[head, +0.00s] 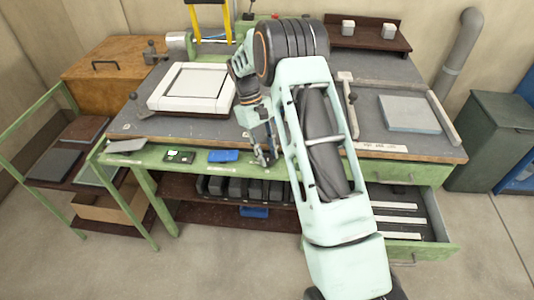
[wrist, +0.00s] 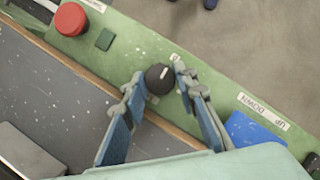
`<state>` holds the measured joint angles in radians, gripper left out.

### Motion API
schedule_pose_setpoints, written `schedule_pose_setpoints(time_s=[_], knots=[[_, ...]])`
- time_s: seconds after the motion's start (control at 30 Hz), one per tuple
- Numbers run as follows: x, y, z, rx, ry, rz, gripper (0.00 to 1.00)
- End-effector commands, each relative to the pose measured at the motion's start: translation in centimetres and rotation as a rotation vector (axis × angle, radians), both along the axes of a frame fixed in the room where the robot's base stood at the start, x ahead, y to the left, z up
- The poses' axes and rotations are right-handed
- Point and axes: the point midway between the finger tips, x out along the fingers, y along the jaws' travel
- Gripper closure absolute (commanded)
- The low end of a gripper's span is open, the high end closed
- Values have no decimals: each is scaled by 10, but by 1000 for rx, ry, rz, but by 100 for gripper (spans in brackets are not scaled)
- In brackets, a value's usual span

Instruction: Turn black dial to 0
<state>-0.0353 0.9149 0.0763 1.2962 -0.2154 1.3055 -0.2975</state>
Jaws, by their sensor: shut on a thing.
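The black dial (wrist: 159,79) sits on the green front strip of the bench in the wrist view, with a short white mark on its top. My gripper (wrist: 157,76) has its two blue-backed fingers on either side of the dial and is shut on it. In the head view my gripper (head: 264,158) points down at the bench's front strip, and the dial is hidden there by the fingers. The number scale around the dial is too small to read.
A red button (wrist: 70,19) and a small green square (wrist: 105,39) lie along the strip. A blue object (wrist: 255,135) is on the other side, also in the head view (head: 223,156). A white frame (head: 157,102) lies on the bench. An open drawer (head: 440,230) juts out at right.

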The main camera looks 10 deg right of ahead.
Motion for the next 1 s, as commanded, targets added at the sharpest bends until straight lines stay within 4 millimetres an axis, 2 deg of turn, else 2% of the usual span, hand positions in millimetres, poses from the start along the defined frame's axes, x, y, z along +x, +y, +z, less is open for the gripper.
schedule_pose_setpoints(time_s=[0.27, 0.3, 0.33, 0.6, 0.73, 0.87, 1.0], knots=[[0, 0, 0, 0, -1, 3, 97], [0, 0, 0, 0, -1, 1, 70], [0, 0, 0, 0, -1, 1, 67], [0, 0, 0, 0, 0, 0, 66], [3, 2, 7, 0, -2, 0, 66], [11, 6, 27, 1, -4, 0, 66], [22, 11, 56, 1, -6, 0, 66]])
